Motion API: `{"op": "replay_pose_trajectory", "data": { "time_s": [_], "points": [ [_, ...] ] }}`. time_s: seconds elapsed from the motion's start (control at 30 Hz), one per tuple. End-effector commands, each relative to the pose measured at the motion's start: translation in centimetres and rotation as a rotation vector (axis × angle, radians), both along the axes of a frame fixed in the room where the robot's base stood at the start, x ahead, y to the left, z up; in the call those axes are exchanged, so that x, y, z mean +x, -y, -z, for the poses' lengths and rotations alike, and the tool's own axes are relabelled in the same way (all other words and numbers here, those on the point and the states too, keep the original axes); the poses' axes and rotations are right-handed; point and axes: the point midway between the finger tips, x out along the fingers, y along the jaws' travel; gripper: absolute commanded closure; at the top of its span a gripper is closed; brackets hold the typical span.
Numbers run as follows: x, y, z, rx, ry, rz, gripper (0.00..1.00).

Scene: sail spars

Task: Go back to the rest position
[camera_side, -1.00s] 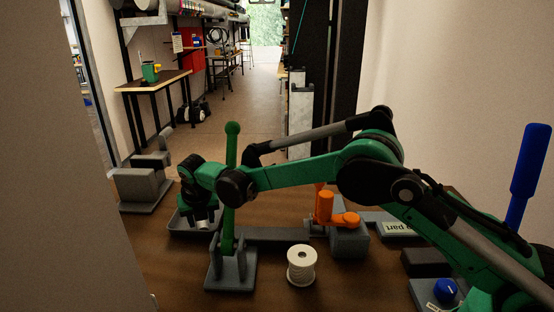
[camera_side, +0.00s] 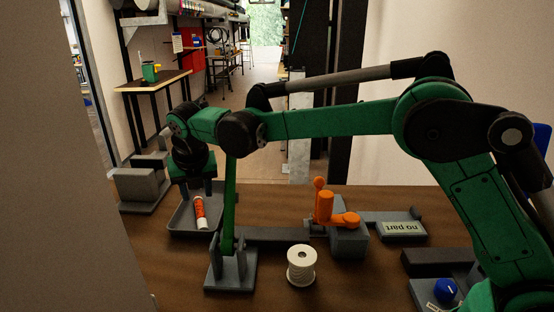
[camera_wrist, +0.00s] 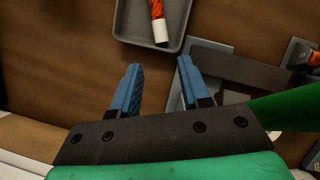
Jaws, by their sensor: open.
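My gripper (camera_side: 194,191) hangs above the grey tray (camera_side: 181,225) at the left of the bench, its fingers pointing down. In the wrist view its two blue fingers (camera_wrist: 160,66) are apart with nothing between them. An orange and white cylinder (camera_side: 200,212) lies in the tray, and it shows in the wrist view (camera_wrist: 158,22) beyond the fingertips. A green spar (camera_side: 229,200) stands upright in a grey holder (camera_side: 231,275); my arm hides its top. The spar also shows at the right of the wrist view (camera_wrist: 290,108).
An orange crank-like piece (camera_side: 325,208) sits on a grey block right of the holder. A white spool (camera_side: 301,266) stands in front. A "no part" sign (camera_side: 402,229) and a blue knob (camera_side: 445,289) are at the right. A grey stand (camera_side: 142,186) is left of the tray.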

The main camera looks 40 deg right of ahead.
Motion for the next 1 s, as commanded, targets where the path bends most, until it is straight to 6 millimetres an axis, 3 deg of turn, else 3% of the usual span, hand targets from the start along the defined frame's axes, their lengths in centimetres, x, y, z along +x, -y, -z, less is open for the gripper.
{"op": "replay_pose_trajectory", "data": {
  "time_s": [0.17, 0.4, 0.67, 0.8, 1.0],
  "points": [
    [-1.3, -0.2, -0.8, 0.125, 0.027, 0.166, 0.59],
    [-6.3, 0.0, -3.3, 0.54, 0.065, 0.784, 0.59],
    [-12.4, 4.9, -4.8, 0.876, 0.139, 1.494, 0.59],
    [-15.8, 7.7, -4.3, 1.044, 0.196, 1.857, 0.59],
    [-19.4, 10.1, -2.6, 1.25, 0.251, 2.255, 0.59]
  ]
}}
